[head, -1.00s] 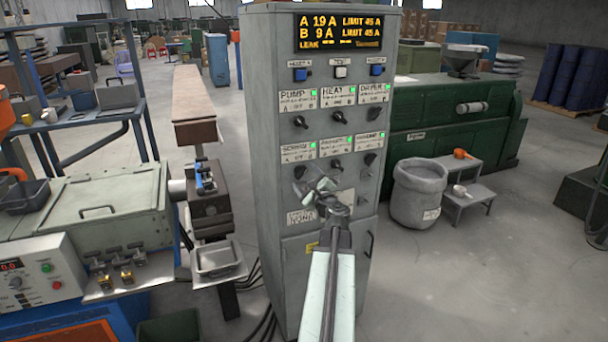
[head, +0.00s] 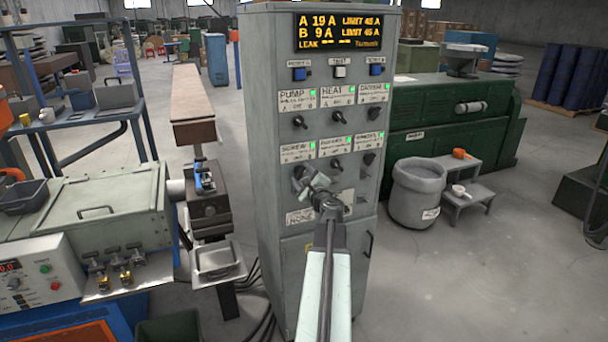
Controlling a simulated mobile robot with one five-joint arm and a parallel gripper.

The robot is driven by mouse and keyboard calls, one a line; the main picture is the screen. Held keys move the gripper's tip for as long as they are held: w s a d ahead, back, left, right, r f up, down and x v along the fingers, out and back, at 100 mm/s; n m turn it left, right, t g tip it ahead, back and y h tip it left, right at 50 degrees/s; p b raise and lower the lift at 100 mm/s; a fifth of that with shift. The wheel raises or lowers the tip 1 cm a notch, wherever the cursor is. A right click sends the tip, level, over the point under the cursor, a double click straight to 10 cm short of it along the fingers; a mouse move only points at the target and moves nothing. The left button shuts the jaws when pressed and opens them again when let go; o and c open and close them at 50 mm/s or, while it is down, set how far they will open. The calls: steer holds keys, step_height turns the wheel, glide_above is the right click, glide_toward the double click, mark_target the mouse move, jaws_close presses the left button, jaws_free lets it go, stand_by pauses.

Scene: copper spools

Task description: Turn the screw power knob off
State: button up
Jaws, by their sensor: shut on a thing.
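The grey cabinet (head: 265,200) stands in front of me with two rows of power knobs under white labels. The screw label (head: 297,151) is at the left of the lower row, with a green light at its corner. The screw power knob (head: 299,171) is below it, dark and partly hidden by my gripper. My gripper (head: 304,183) is at this knob, with its jaws shut on it. The knob's exact pointer direction is hard to make out.
The lit display (head: 339,33) reads A 19 A and B 9 A. Other knobs, such as the pump knob (head: 299,122), sit close above and to the right. A grey bin (head: 418,195) and a small step stand to the right on open floor.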

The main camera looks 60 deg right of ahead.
steer(key=n, duration=0.4)
steer(key=shift+a+f+n, duration=0.1)
steer(key=shift+a+n, duration=0.1)
steer(key=shift+n, duration=1.8)
steer(key=shift+a, duration=0.1)
steer(key=o, duration=1.4)
steer(key=shift+s, duration=0.1)
steer(key=v, duration=0.7)
steer(key=shift+s+a, duration=0.15)
steer(key=shift+s, duration=0.15)
